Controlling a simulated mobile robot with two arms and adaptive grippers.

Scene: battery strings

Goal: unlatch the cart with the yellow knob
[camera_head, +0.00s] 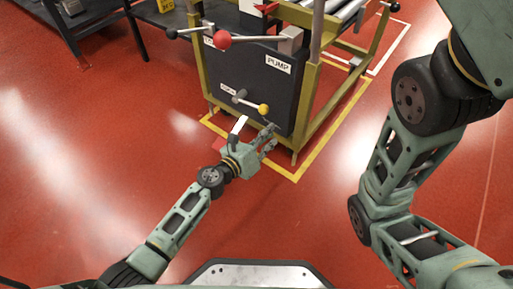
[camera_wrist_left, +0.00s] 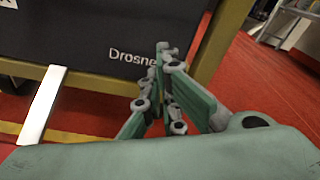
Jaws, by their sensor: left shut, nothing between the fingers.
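The cart (camera_head: 310,95) has an olive-yellow frame around a dark panel (camera_head: 283,95). A lever with a yellow knob (camera_head: 263,109) sticks out low on the panel, beside a small label. My left gripper (camera_head: 270,134) is just below the yellow knob, near the panel's lower edge, and apart from the knob. In the left wrist view my left gripper (camera_wrist_left: 165,55) has its fingers together with nothing between them, in front of the panel's lower edge (camera_wrist_left: 120,75). The yellow knob is not in the left wrist view. My right arm shows, but its gripper does not.
Higher on the cart is another lever with a red knob (camera_head: 222,40), near the PUMP label (camera_head: 278,65). Rollers (camera_head: 340,12) lie on top. Yellow tape (camera_head: 320,150) marks the floor around the cart. A dark table (camera_head: 90,20) stands at left. Red floor in front is open.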

